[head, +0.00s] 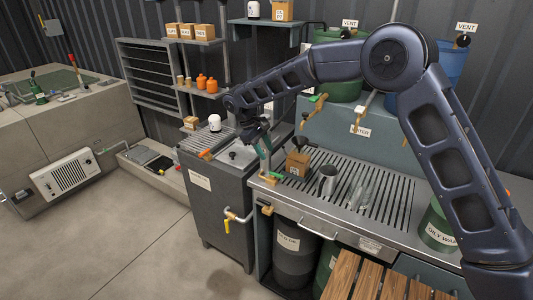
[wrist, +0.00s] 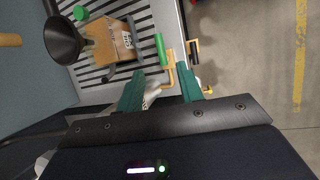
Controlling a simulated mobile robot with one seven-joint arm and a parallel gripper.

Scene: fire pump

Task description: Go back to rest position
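My gripper (head: 264,150) hangs from my raised, bent arm over the left end of the slatted metal counter (head: 402,205). In the wrist view its two green fingers (wrist: 162,82) are apart. I see nothing clamped between them. A brass tap with a green handle (wrist: 160,49) shows just beyond the fingertips. It looks apart from them, though the exact gap is hard to judge. A cardboard box (head: 297,162) stands on the counter just right of the gripper and also shows in the wrist view (wrist: 112,40).
A black funnel (wrist: 65,40) is beside the box. A metal jug (head: 327,181) and clear glassware (head: 359,193) stand further right. The floor (head: 140,245) at front left is clear.

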